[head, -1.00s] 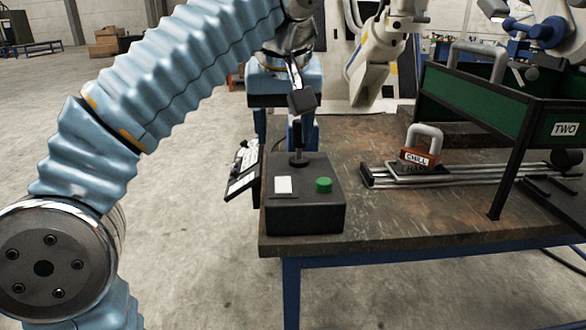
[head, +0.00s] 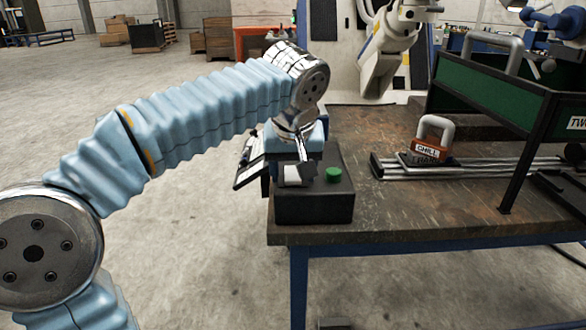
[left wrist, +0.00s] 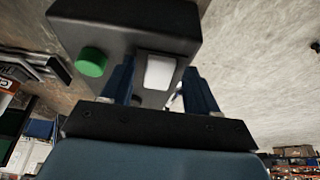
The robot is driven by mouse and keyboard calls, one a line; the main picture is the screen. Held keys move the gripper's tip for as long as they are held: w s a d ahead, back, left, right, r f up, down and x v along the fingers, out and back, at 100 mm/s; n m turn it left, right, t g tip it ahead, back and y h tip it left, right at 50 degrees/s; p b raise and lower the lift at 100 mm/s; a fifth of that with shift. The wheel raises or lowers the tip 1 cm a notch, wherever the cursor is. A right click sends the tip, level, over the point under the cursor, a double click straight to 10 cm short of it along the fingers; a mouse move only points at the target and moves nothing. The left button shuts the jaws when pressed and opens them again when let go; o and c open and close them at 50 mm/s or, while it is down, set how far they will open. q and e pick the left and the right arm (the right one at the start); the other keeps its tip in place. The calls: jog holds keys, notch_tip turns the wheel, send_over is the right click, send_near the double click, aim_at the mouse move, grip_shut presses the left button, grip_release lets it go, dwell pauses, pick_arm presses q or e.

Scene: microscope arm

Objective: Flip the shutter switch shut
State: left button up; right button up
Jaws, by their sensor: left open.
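A black control box (head: 313,208) stands at the near left corner of the table. It carries a green button (head: 333,174) and a white plate (head: 292,176), probably the switch; its setting is too small to tell. In the left wrist view the box (left wrist: 110,14) also shows its green button (left wrist: 91,62) and white plate (left wrist: 159,72). My left gripper (left wrist: 157,74) is open, its two dark blue fingers on either side of the white plate in that picture. I cannot tell whether they touch the box. The back of the box is hidden by my wrist. My right gripper is not in view.
The worktable (head: 430,215) has bare space right of the box. A green tray (head: 490,95) stands at the right. A pale machine arm (head: 385,60) hangs behind.

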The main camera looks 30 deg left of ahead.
pick_arm(q)
jog(key=c, duration=1.1)
jog(key=shift+o, duration=0.3)
jog(key=shift+w+a+r+g+h, duration=0.1)
jog(key=shift+w+a+g+h, duration=0.1)
jog(key=shift+g+h, duration=0.3)
jog(key=shift+w+a+r+g+h, duration=0.1)
jog(key=shift+w+g+h, duration=0.1)
jog(key=shift+g, duration=0.5)
jog(key=shift+w+r+g+h, duration=0.15)
jog(key=shift+g+h, duration=0.35)
jog(key=shift+g, duration=0.3)
jog(key=o, duration=1)
jog(key=shift+o, duration=0.2)
